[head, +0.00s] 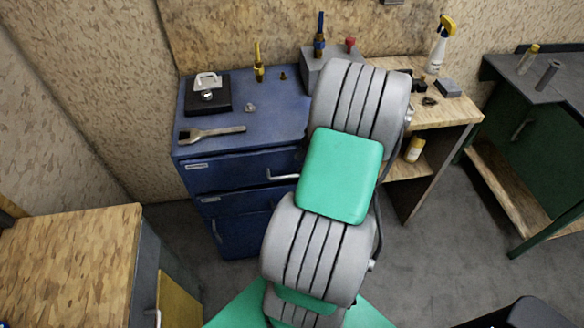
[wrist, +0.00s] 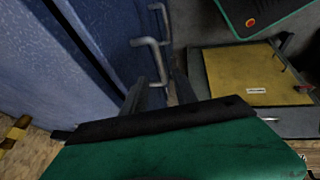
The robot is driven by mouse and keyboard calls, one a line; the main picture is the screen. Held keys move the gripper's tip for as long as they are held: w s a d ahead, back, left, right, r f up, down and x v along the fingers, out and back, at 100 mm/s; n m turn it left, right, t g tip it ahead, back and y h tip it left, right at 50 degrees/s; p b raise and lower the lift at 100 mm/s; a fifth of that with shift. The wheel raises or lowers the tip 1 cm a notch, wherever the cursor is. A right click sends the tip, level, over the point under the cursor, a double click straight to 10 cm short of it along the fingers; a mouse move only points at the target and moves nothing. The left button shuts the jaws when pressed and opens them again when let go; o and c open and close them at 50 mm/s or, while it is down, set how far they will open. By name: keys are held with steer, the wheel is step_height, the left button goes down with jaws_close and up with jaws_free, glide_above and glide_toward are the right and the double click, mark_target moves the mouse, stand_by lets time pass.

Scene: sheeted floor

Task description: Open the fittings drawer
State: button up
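The blue drawer cabinet (head: 243,139) stands against the wall in the head view, with an upper drawer (head: 235,172) and another drawer (head: 225,202) below it. Both look closed. Their small white labels are too small to read, so I cannot tell which is the fittings drawer. The upper drawer's metal handle (head: 283,177) is partly behind my arm. In the wrist view, a bar handle (wrist: 160,62) stands out from the blue front just ahead of my gripper (wrist: 160,92). My gripper's fingers are apart, with the handle's near end close to the gap; contact is unclear. My arm hides the gripper in the head view.
A wrench (head: 212,133) and several small items lie on the cabinet top. A wooden-topped bench (head: 70,265) stands at front left. A wooden table (head: 440,110) stands right of the cabinet, and a green bench (head: 550,120) at far right. Grey floor (head: 420,240) is open between them.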

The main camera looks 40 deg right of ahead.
mark_target(289, 176)
steer(key=p+x, duration=0.1)
steer(key=x, duration=0.6)
steer(key=shift+w+a+f, duration=0.1)
steer(key=shift+w+f, duration=0.05)
steer(key=shift+f, duration=0.1)
jaws_close()
stand_by(1.1)
